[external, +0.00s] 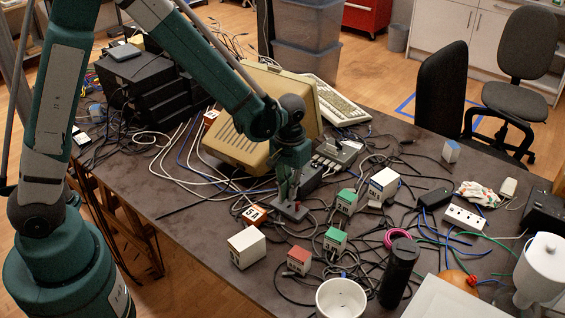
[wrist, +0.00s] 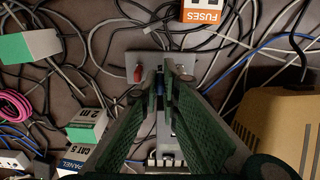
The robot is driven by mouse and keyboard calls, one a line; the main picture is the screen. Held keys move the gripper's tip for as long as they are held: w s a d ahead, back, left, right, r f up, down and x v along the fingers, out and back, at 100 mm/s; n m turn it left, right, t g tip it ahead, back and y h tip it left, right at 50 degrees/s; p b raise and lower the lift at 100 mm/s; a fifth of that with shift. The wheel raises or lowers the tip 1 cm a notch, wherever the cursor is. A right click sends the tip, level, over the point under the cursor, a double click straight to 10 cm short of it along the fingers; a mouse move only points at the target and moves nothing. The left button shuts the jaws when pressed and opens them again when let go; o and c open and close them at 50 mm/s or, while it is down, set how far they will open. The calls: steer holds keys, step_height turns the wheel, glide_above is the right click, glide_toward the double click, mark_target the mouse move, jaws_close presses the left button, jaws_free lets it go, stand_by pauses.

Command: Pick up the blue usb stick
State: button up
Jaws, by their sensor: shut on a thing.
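My gripper (external: 289,196) points down over the cluttered table, and its green fingers show in the wrist view (wrist: 168,78). The fingers are nearly together, shut on a narrow piece with a bit of blue, which I take to be the blue usb stick (wrist: 160,86). Most of it is hidden between the fingers, and it does not show in the external view. A grey plate-like device (external: 293,212) lies right below the fingertips; it also shows in the wrist view (wrist: 142,60). I cannot tell whether the stick touches it.
Orange 5A fuses box (external: 254,214), green-topped boxes (external: 335,239), white box (external: 384,184) and beige monitor (external: 236,145) stand close around. Cables run everywhere. Black flask (external: 399,270) and white mug (external: 341,299) stand at the front.

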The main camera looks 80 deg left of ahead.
steer(key=shift+r+p, duration=0.5)
steer(key=shift+r, duration=2.75)
steer(key=shift+w, duration=0.1)
